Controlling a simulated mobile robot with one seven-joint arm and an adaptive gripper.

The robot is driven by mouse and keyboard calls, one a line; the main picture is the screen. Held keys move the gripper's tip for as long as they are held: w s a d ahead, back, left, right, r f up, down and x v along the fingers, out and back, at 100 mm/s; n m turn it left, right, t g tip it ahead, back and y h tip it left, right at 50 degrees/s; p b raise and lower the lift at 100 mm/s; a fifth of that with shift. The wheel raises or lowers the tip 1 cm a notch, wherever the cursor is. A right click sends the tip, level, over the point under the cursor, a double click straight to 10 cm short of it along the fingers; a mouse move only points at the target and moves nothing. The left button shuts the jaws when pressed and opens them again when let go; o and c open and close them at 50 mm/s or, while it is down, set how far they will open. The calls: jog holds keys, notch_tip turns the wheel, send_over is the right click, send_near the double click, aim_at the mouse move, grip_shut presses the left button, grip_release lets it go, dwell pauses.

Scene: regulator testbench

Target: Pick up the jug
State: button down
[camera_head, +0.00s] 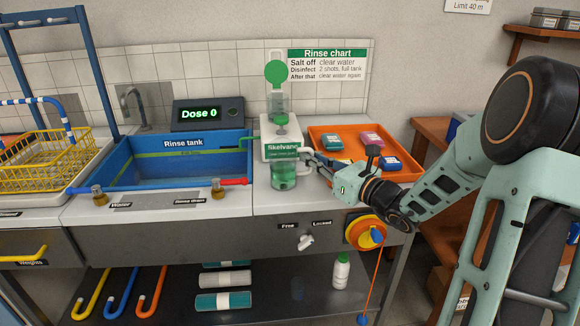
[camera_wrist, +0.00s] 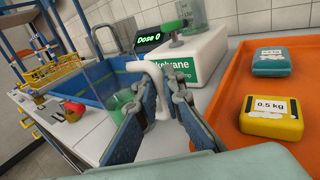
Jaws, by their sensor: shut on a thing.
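The jug (camera_head: 284,178) is a clear vessel with green content, upright under the front of the white Skelvane dispenser (camera_head: 283,150). Its pale handle is on the right side, facing my gripper. My gripper (camera_head: 312,162) comes in from the right at handle height and is shut on the jug's handle. In the wrist view, my gripper (camera_wrist: 163,92) has its two blue-padded fingers on either side of the pale handle (camera_wrist: 157,74). The jug's green body (camera_wrist: 125,98) shows partly behind the left finger. Whether the jug touches the counter is hard to tell.
An orange tray (camera_head: 411,176) with several weights stands right of the dispenser, beside my arm. The blue rinse tank (camera_head: 110,178) with a red-tipped bar is to the left. A dose display (camera_head: 208,112) stands behind it. Bare white counter lies in front of the jug.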

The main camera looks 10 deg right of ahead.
jog(key=shift+r, duration=0.2)
jog(key=shift+r+p, duration=0.35)
jog(key=shift+r, duration=0.45)
jog(key=s+d+r+p, duration=0.4)
jog(key=s+d+r, duration=0.1)
jog(key=s+r, duration=0.6)
jog(key=shift+s, duration=1)
jog(key=shift+f, duration=0.1)
